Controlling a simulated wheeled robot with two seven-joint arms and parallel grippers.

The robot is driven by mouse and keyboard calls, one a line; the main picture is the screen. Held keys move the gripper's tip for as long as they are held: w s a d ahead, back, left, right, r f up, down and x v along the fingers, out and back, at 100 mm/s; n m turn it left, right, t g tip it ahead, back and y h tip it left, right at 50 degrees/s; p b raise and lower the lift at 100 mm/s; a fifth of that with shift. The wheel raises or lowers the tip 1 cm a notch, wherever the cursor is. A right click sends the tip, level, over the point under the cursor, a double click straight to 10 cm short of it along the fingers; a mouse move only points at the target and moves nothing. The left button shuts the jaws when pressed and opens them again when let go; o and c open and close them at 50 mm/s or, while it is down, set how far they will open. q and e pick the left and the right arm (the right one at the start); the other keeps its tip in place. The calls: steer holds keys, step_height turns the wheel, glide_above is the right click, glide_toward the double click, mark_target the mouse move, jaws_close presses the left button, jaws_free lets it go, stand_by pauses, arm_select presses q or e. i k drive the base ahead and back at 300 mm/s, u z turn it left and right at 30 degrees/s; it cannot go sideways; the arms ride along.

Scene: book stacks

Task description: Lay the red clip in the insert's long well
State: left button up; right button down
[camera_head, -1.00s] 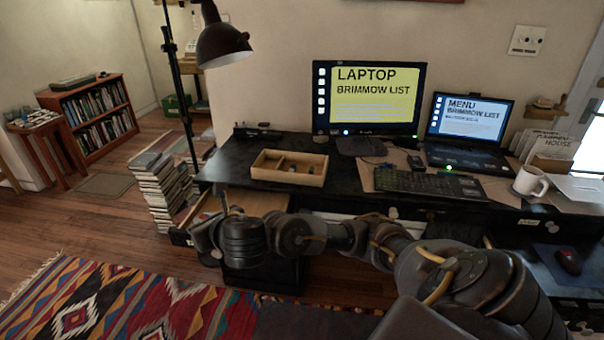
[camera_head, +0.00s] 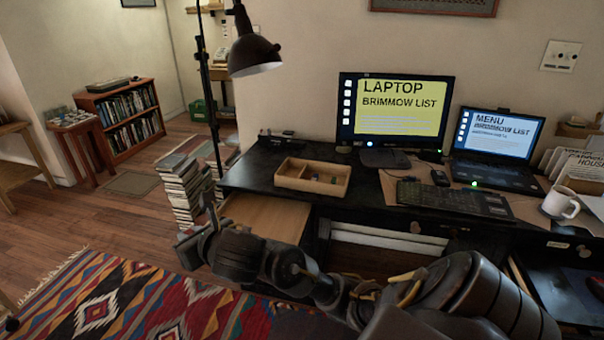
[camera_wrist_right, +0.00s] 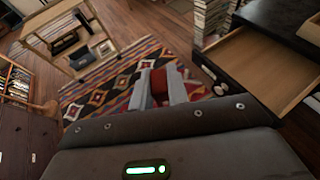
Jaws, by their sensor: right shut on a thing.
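The insert (camera_head: 284,183) is a shallow wooden tray on the left part of the black desk. A divider splits it; small dark and coloured items lie in its right part, and the left part looks empty. My right gripper (camera_head: 207,222) is in front of the desk's left end, left of the open drawer and well away from the insert. In the right wrist view its fingers are shut on the red clip (camera_wrist_right: 159,84), which shows between them above the rug. My left gripper is not in view.
An open, empty-looking drawer (camera_head: 266,217) juts from the desk below the insert. A stack of books (camera_head: 184,190) and a lamp (camera_head: 254,55) stand left of the desk. The monitor (camera_head: 396,115), keyboard (camera_head: 452,198) and laptop (camera_head: 497,139) occupy the desk right of the insert.

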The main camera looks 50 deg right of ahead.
mark_target(330, 177)
steer(key=i, duration=4.2)
steer(key=z, duration=3.5)
steer(key=i, duration=1)
